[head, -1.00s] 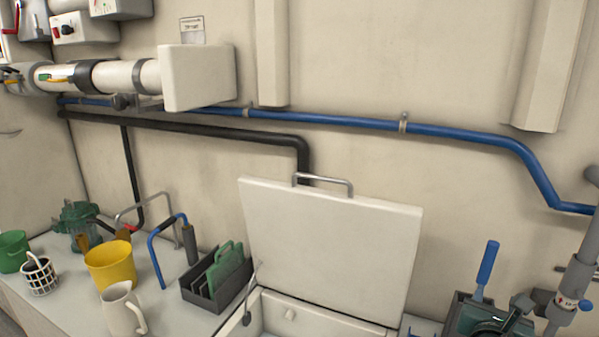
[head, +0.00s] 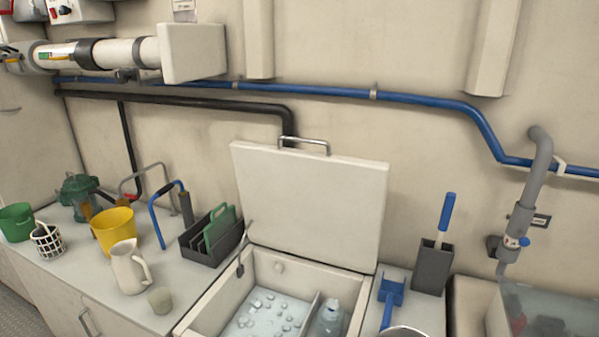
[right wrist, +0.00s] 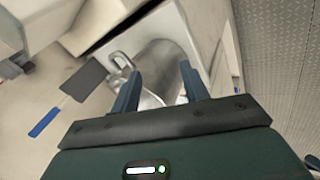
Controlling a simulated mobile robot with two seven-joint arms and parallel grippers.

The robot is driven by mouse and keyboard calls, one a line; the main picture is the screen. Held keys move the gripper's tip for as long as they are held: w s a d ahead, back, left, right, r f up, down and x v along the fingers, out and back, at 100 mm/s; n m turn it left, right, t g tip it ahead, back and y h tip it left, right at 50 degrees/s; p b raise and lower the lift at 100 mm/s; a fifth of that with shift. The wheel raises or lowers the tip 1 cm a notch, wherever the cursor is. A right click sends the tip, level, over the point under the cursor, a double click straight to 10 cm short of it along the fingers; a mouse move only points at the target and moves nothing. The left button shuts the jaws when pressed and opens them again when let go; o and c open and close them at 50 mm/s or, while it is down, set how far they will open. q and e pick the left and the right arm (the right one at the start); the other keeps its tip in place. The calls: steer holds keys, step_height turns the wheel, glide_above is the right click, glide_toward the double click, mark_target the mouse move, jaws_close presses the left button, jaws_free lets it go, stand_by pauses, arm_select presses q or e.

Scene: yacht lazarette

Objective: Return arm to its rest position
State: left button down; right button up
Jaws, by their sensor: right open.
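My right gripper (right wrist: 160,90) shows in the right wrist view with its two dark fingers apart. A shiny metal jug (right wrist: 160,62) with a side handle lies just beyond and between the fingertips; I cannot tell whether they touch it. In the head view only a metal rim (head: 405,332), probably of the same jug, shows at the bottom edge. Neither gripper shows in the head view now. My left gripper is out of sight.
An open-lidded icebox (head: 210,305) holds ice and a bottle. A grey holder (head: 432,272) with a blue-handled tool and a blue scoop (head: 391,290) are right of it. A white jug (head: 128,268), yellow bucket (head: 114,232) and dark rack (head: 195,243) stand left. A clear bin (head: 555,310) is far right.

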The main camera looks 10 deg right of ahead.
steer(key=s+a+f+m+g+y, duration=0.1)
steer(key=s+a+m+g+y, duration=0.15)
steer(key=s+a+m, duration=0.4)
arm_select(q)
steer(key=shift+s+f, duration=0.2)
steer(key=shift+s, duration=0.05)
arm_select(e)
steer(key=w+a+f+t+y, duration=0.3)
steer(key=w+a+f+t, duration=0.2)
steer(key=f+t, duration=0.1)
steer(key=shift+w+a+f+n+t, duration=0.25)
steer(key=shift+w+f+n+t, duration=0.1)
steer(key=shift+t, duration=0.4)
steer(key=shift+r+y, duration=0.1)
steer(key=shift+y, duration=0.15)
